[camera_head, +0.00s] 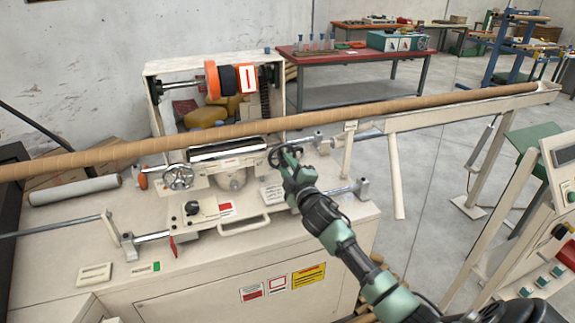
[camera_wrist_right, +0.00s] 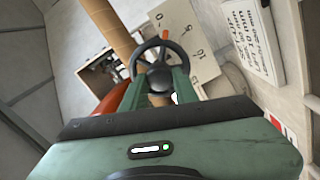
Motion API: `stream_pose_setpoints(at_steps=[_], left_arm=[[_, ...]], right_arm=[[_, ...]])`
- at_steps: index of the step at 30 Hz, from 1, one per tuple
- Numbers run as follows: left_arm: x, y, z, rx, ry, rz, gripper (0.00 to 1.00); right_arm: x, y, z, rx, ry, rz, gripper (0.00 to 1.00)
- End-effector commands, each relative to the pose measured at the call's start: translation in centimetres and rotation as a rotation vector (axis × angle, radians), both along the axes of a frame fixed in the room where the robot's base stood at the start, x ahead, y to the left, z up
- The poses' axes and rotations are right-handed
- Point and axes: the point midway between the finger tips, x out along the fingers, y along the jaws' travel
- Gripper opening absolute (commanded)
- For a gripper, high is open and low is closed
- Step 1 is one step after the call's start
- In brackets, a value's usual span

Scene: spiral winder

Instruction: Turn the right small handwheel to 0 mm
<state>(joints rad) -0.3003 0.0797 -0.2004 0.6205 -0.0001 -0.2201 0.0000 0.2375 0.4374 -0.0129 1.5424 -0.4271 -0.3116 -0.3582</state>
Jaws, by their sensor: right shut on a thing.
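The right small handwheel (camera_head: 274,157) is a dark spoked wheel on the right side of the cream winder carriage. My right gripper (camera_head: 288,164), green and black, is at this wheel and covers part of it. In the right wrist view the dark rim of the handwheel (camera_wrist_right: 138,58) stands between and beyond the two green fingers of the gripper (camera_wrist_right: 160,84), which are shut on it. Behind it a pale scale plate (camera_wrist_right: 193,48) with tilted numbers shows, and an orange pointer (camera_wrist_right: 166,34) is near the wheel's top. The exact reading is not legible. My left gripper is not in view.
A long brown tube (camera_head: 210,133) runs across the machine, just above the wheel. A silver handwheel (camera_head: 178,177) is on the carriage's left. A cream handle (camera_head: 243,226) sits in front. A control panel stands (camera_head: 562,160) at the right edge. A red table (camera_head: 355,54) is behind.

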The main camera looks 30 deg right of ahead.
Motion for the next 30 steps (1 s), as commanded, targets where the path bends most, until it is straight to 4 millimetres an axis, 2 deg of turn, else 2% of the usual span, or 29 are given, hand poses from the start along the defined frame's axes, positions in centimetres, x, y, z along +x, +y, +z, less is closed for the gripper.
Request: stream_pose_setpoints(at_steps=[10,27,28,30], left_arm=[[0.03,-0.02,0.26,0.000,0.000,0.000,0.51],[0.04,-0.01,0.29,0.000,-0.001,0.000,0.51],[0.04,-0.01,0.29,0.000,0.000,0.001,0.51],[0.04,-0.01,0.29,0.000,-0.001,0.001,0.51]], right_arm=[[0.00,0.03,-0.05,-0.147,0.036,0.000,0.00],[0.00,0.04,-0.10,-0.177,0.043,0.000,0.00],[0.00,0.04,-0.10,-0.177,0.043,0.000,0.35],[0.00,0.04,-0.10,-0.176,0.043,0.000,0.51]])
